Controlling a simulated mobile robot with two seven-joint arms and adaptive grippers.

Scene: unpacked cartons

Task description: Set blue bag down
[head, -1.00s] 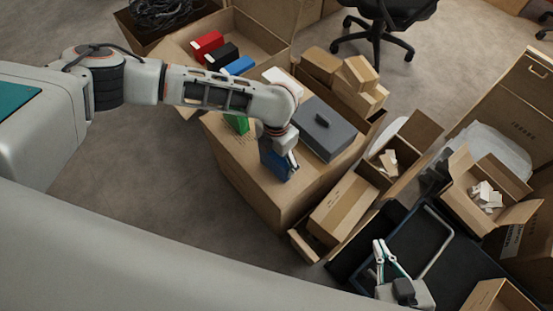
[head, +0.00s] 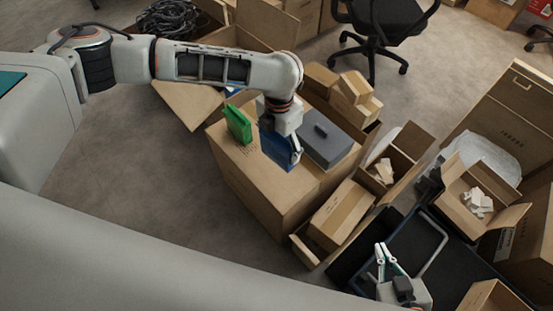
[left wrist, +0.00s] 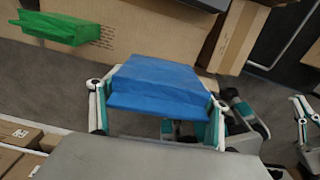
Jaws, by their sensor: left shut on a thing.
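A blue bag (head: 274,149) is held at the top of a large brown carton (head: 247,170), between a green bag (head: 238,124) and a grey box (head: 326,146). My left gripper (head: 294,153) is shut on it. The left wrist view shows the blue bag (left wrist: 160,82) between the two fingers, with the green bag (left wrist: 55,28) at upper left. I cannot tell whether the blue bag touches the carton top. My right gripper (head: 380,247) is at lower right, away from the bags; its fingertip gap is unclear.
Small cartons (head: 350,87) are stacked behind the grey box. Open cartons (head: 480,195) with white pieces stand to the right, by a dark cart (head: 425,240) with a rail. An office chair (head: 385,30) stands behind. Floor at left is clear.

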